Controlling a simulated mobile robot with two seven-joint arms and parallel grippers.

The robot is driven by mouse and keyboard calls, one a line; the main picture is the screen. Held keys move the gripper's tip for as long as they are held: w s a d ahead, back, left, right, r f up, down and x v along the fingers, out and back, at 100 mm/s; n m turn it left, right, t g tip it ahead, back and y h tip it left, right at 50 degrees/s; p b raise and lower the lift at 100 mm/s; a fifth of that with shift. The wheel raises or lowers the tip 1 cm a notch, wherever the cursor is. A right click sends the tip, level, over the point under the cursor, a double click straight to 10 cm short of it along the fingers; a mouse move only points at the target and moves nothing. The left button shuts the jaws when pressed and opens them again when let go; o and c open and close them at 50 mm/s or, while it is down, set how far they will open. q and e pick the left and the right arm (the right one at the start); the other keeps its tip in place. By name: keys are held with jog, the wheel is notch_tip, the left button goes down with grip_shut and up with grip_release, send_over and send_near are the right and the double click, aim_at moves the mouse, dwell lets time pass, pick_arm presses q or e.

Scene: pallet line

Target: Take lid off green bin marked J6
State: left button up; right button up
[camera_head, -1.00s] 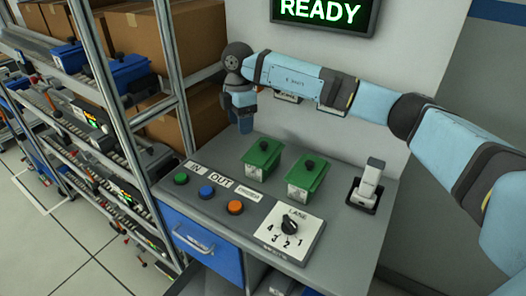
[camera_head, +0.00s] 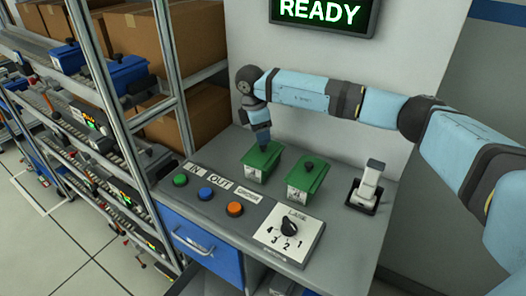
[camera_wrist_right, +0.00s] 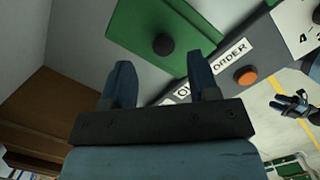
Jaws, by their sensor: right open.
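Two green bins with green lids and black knobs stand on the grey bench: the left green bin (camera_head: 257,171) and the right green bin (camera_head: 300,192). Each has a white label on its front, too small to read, so I cannot tell which is J6. My right gripper (camera_head: 264,143) points down over the left bin and hides its knob. In the right wrist view the green lid (camera_wrist_right: 190,28) and its black knob (camera_wrist_right: 163,44) lie just ahead of my open right gripper (camera_wrist_right: 161,62), between the line of its fingers.
In front of the bins are green, blue and orange buttons (camera_head: 235,208) and a lane dial (camera_head: 289,228). A grey and white device (camera_head: 370,180) stands in a black holder at the right. A shelf rack (camera_head: 125,90) with boxes borders the left. A READY screen (camera_head: 322,12) hangs above.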

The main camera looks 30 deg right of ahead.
aim_at(263, 149)
jog(key=f, duration=0.4)
jog(key=shift+s+d, duration=0.25)
jog(key=shift+d, duration=0.05)
jog(key=shift+r, duration=0.1)
jog(key=c, duration=1)
